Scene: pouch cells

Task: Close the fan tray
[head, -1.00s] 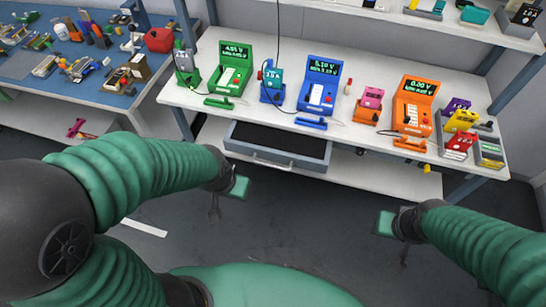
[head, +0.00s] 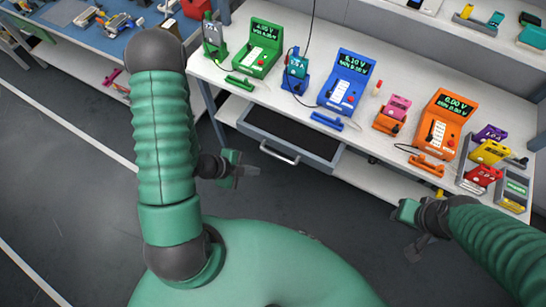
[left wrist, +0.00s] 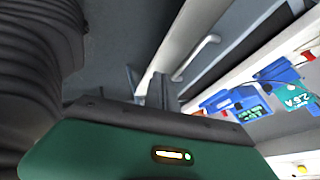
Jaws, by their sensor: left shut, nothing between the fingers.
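The fan tray is a grey drawer (head: 325,165) with a dark inside, pulled out below the white bench top. Its pale bar handle (head: 279,153) is on the front face. The handle also shows in the left wrist view (left wrist: 197,58). My left gripper (head: 250,171) is shut and empty, to the left of the handle in the head view and apart from it. Its fingers (left wrist: 150,90) show beside the drawer front in the left wrist view. My right gripper (head: 416,248) hangs over the floor, right of the drawer and apart from it; its finger opening is unclear.
The white bench (head: 215,72) carries a green meter (head: 258,48), a blue meter (head: 347,82), an orange meter (head: 440,125) and several small devices. A blue-topped bench (head: 60,12) stands at the back left. The floor in front of the drawer is clear.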

